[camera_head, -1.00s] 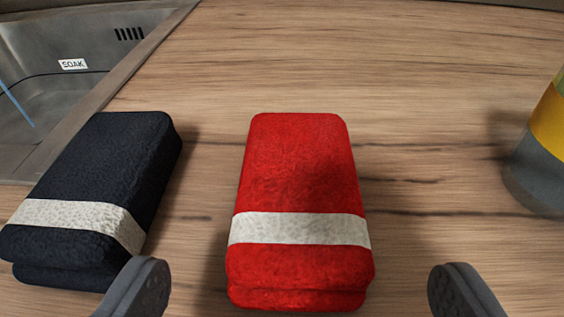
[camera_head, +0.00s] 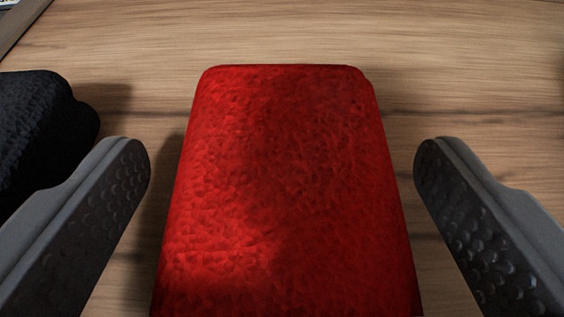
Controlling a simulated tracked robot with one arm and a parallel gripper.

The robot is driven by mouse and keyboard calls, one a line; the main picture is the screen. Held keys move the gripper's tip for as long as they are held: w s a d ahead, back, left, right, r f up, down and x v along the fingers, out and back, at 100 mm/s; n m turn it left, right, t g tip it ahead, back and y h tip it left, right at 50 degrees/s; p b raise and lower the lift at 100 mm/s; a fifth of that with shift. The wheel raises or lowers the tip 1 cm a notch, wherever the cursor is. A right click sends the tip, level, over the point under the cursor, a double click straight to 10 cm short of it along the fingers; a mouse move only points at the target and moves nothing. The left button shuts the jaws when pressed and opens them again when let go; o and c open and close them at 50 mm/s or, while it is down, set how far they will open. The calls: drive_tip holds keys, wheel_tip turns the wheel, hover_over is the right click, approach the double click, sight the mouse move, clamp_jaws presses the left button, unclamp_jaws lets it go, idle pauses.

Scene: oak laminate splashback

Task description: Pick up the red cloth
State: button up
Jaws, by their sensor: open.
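The folded red cloth (camera_head: 285,190) lies on the wooden worktop and fills the middle of the view. Its near end runs out of the bottom of the picture, and its white band is out of view. My gripper (camera_head: 282,165) is open, with one dark dimpled finger to the left of the cloth and one to the right. A gap shows between each finger and the cloth, wider at the fingertips on the right than lower down. The gripper holds nothing.
A dark folded cloth (camera_head: 38,125) lies to the left, partly behind my left finger. A sink edge (camera_head: 22,25) shows at the top left corner. The wooden worktop (camera_head: 290,30) beyond the red cloth is clear.

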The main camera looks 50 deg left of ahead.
drive_tip(key=c, duration=1.1)
drive_tip(key=shift+o, duration=0.2)
